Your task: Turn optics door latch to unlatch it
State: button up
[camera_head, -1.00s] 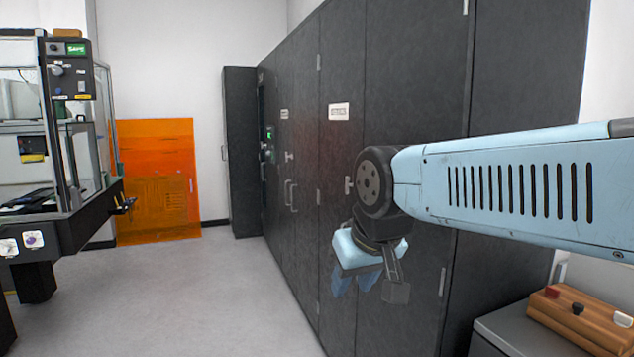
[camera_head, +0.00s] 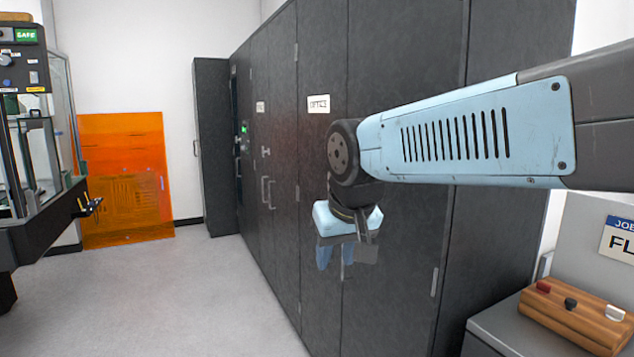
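The optics door (camera_head: 312,180) is a dark grey cabinet door in the row right of centre. It carries a small white label (camera_head: 318,103) that seems to read OPTICS. Its latch does not show; my arm and gripper cover that part of the cabinet front.
A neighbouring door farther left has a small latch (camera_head: 266,151) and pull handles (camera_head: 268,192). A wooden block with knobs (camera_head: 572,316) sits on a grey cabinet at lower right. An orange panel (camera_head: 125,180) stands at the back. The floor (camera_head: 180,295) is clear.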

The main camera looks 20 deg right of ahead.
jog(key=w+d+r+m+g+h, duration=0.1)
jog(key=w+d+m+h, duration=0.3)
jog(key=w, duration=0.7)
jog(key=w+d+r+m+g+h, duration=0.1)
jog(key=w+d+m+g, duration=0.15)
jog(key=w+d, duration=0.55)
jog(key=w+d+r+m+g+h, duration=0.1)
jog(key=w+d+m+h, duration=0.2)
jog(key=w, duration=1)
jog(key=w+a+f+m+h, duration=0.1)
jog(key=w+f+m+h, duration=0.15)
jog(key=w, duration=0.55)
jog(key=w+f+m+h, duration=0.15)
jog(key=w+h, duration=0.25)
jog(key=w, duration=0.4)
jog(key=w+a+f+m+h, duration=0.1)
jog(key=w+f+m+h, duration=0.15)
jog(key=w, duration=0.55)
jog(key=shift+m, duration=0.3)
jog(key=d, duration=0.9)
jog(key=w+d+r, duration=0.1)
jog(key=d, duration=0.4)
jog(key=shift+c, duration=0.4)
grip_shut()
